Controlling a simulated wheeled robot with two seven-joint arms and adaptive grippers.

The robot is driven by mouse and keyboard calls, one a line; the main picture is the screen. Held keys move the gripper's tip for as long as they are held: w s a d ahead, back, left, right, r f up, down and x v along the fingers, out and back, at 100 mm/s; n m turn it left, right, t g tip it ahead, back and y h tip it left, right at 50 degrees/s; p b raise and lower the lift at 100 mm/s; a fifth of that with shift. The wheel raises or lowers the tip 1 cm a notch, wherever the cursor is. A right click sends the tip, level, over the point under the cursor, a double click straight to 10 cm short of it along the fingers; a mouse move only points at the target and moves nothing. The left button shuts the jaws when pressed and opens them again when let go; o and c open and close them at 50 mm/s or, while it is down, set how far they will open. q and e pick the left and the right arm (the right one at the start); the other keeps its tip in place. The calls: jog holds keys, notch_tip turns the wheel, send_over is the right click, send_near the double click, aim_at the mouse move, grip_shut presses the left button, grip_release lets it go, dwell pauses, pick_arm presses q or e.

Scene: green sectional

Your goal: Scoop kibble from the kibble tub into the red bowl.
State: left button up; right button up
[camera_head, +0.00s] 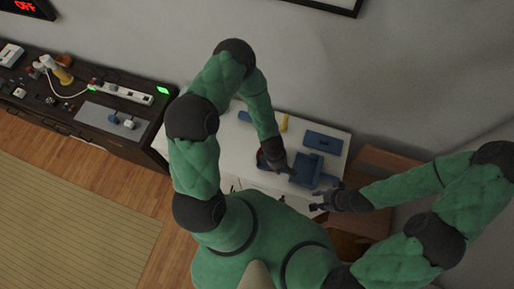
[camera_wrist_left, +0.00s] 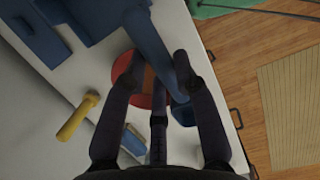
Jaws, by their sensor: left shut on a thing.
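The blue kibble tub (camera_head: 306,171) stands on the white cabinet top; its wall shows at the top of the left wrist view (camera_wrist_left: 92,18). The red bowl (camera_head: 261,157) is left of the tub, partly hidden by my left gripper (camera_head: 287,170). In the left wrist view the bowl (camera_wrist_left: 122,66) lies beyond my fingers, with a brown patch I cannot identify clearly. My left gripper (camera_wrist_left: 156,62) is shut on a long blue scoop (camera_wrist_left: 166,42), which passes over the bowl. The scoop's load cannot be seen.
A flat blue piece (camera_head: 322,140) lies behind the tub. A yellow cylindrical thing (camera_head: 284,123) and a small blue thing (camera_head: 245,117) are at the back. A dark sideboard (camera_head: 60,100) with a power strip stands left, and a brown wooden chair (camera_head: 375,170) stands right.

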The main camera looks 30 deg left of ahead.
pick_arm(q)
jog(key=shift+s+p, duration=0.15)
jog(key=shift+p, duration=0.5)
jog(key=shift+d+f+y, duration=0.1)
jog(key=shift+f+y, duration=0.2)
jog(key=shift+y, duration=0.1)
jog(key=shift+d+f+y+b, duration=0.1)
jog(key=shift+f+y+b, duration=0.05)
jog(key=shift+y+b, duration=0.2)
jog(key=shift+f+g+y, duration=0.2)
jog(key=shift+g+y, duration=0.1)
jog(key=shift+y, duration=0.15)
jog(key=shift+d+r+p, duration=0.1)
jog(key=shift+r+p, duration=0.25)
jog(key=shift+r, duration=1.65)
